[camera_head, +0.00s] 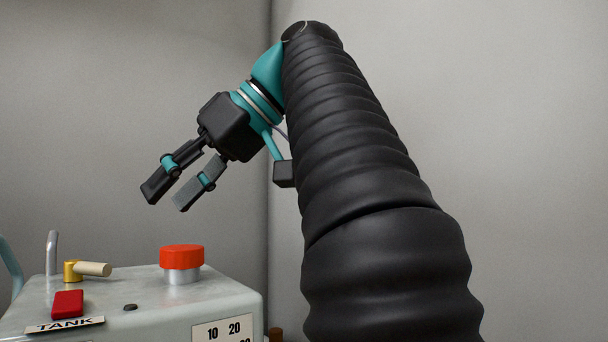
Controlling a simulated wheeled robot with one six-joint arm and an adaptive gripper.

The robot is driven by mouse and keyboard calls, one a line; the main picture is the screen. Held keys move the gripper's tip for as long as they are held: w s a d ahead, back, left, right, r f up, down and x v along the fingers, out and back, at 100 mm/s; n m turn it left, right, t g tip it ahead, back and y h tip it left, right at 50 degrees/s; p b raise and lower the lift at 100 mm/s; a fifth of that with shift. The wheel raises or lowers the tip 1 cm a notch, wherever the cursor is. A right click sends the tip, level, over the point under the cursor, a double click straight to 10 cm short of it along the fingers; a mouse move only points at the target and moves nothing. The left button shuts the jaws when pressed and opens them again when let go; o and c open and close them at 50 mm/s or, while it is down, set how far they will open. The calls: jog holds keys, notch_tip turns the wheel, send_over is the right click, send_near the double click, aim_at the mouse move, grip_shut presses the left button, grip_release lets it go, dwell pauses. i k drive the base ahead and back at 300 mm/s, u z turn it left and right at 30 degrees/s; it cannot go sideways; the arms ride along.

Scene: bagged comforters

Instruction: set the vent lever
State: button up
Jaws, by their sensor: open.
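A pale grey machine (225,298) stands at the lower left. On its top, toward the left, a cream-coloured lever handle (93,269) sticks out to the right from a brass pivot (71,271); I take this to be the vent lever, though no label on it can be read. My gripper (165,199) is open and empty. It hangs in the air above the machine top, up and to the right of the lever, with its fingers pointing down and left. It touches nothing.
A red round knob (182,257) on a metal collar stands right of the lever. A red rectangular block (68,303) sits near a "TANK" label (64,325). A metal post (52,252) rises behind the lever. A number plate (222,331) is on the front. Grey walls stand behind.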

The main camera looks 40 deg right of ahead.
aim_at(74, 270)
jog(key=z, duration=0.4)
jog(key=k, duration=0.4)
jog(key=z, duration=0.45)
